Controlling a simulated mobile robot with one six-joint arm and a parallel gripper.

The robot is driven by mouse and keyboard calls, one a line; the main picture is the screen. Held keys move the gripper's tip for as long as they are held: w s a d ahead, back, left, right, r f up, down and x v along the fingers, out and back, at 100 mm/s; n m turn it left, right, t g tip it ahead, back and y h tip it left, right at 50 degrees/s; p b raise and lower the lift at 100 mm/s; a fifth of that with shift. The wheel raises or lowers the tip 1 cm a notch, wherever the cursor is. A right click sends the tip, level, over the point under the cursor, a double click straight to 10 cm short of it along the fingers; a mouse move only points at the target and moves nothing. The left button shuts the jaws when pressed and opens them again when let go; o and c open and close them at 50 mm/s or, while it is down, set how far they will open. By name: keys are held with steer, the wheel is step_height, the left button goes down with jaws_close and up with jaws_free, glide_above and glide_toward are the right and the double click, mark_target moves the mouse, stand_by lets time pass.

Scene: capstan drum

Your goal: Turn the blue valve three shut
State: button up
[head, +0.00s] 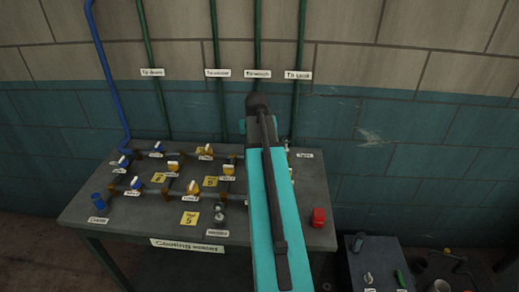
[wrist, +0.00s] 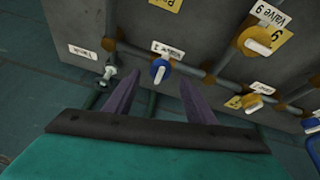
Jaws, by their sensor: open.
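In the wrist view a blue valve (wrist: 160,70) with a short white handle sits on a pipe on the grey panel. A small white label (wrist: 168,50) beside it is too blurred to read for certain. My gripper (wrist: 160,82) is open and empty, its two purple fingers pointing toward this valve. The valve shows between the fingertips, and no contact is visible. Its handle seems to lie across the slanting pipe, but the angle is hard to judge. In the head view my teal arm covers this part of the table, and my fingers are hidden.
A yellow valve (wrist: 257,42) and a second yellow valve (wrist: 249,103) stand to the right in the wrist view. A metal fitting (wrist: 107,76) is left of the fingers. The head view shows a red block (head: 319,217) at the table's (head: 150,222) right front and more valves at left.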

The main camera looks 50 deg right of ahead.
steer(key=b+v, duration=0.1)
steer(key=v, duration=0.8)
steer(key=shift+s+r+b, duration=0.2)
steer(key=shift+r+b, duration=0.15)
steer(key=shift+a, duration=0.15)
stand_by(0.4)
